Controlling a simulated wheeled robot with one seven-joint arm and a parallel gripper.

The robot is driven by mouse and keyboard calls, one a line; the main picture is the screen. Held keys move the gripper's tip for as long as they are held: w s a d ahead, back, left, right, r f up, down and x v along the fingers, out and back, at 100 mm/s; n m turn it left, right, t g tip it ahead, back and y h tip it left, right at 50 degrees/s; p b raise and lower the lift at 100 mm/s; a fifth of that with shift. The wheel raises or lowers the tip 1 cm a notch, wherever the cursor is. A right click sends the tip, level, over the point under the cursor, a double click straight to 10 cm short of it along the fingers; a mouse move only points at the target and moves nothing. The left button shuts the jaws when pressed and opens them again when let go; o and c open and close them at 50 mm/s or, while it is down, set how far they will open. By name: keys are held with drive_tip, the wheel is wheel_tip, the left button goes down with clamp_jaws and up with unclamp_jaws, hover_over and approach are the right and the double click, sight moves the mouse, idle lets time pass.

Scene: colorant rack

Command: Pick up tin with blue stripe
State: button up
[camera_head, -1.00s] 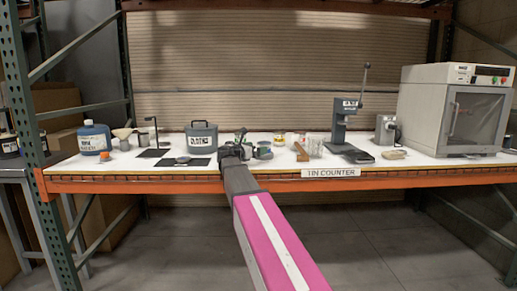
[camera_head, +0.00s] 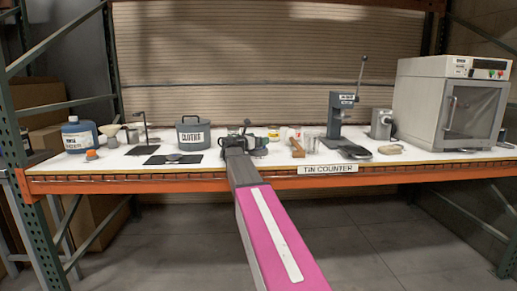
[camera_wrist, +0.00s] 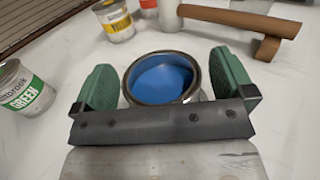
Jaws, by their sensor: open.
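A round metal tin (camera_wrist: 165,79) with blue contents and an open top is between the two green fingers of my gripper (camera_wrist: 163,66) in the wrist view. The fingers are apart, one on each side, with a gap visible at the left; I cannot tell if the right one touches. The tin's side is mostly hidden, so no stripe is seen. In the head view my gripper (camera_head: 244,140) is over the counter and mostly hides this tin.
A green-label tin (camera_wrist: 22,88) stands left, a yellow-label tin (camera_wrist: 116,22) behind. A brown wooden tool (camera_wrist: 240,22) lies back right. On the counter (camera_head: 225,168) a lidded grey pot (camera_head: 193,134) stands left of my gripper, a lever press (camera_head: 337,115) and oven (camera_head: 452,100) right.

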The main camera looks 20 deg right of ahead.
drive_tip(key=shift+d, duration=0.1)
drive_tip(key=c, duration=1)
drive_tip(key=shift+c, duration=0.2)
drive_tip(key=shift+r, duration=0.15)
